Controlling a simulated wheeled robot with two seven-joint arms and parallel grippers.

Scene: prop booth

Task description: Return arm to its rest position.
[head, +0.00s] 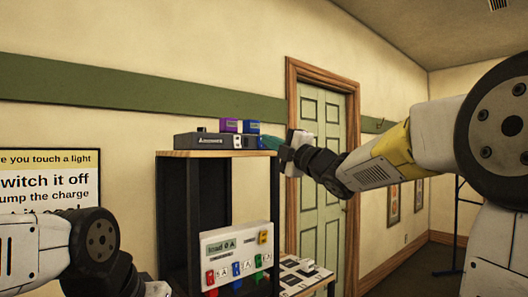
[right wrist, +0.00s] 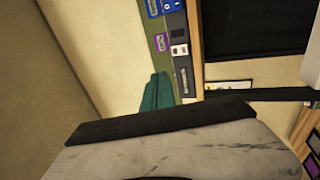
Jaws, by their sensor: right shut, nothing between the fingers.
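My right arm (head: 380,160) reaches in from the right of the head view, stretched out toward the top of a shelf unit. My right gripper (head: 270,142) has teal fingers, which are shut and empty. They are at the right end of the shelf top, close to the small boxes there; I cannot tell whether they touch anything. The teal fingers also show in the right wrist view (right wrist: 157,92). My left arm (head: 95,240) is bent low at the lower left. Its fingers lie outside the picture.
The shelf unit (head: 190,155) carries a dark grey device (head: 207,141), with purple and blue boxes (head: 240,126) behind. Below is a white panel (head: 237,255) with coloured switches. A green door (head: 322,150) stands behind. A sign (head: 48,180) hangs on the left wall.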

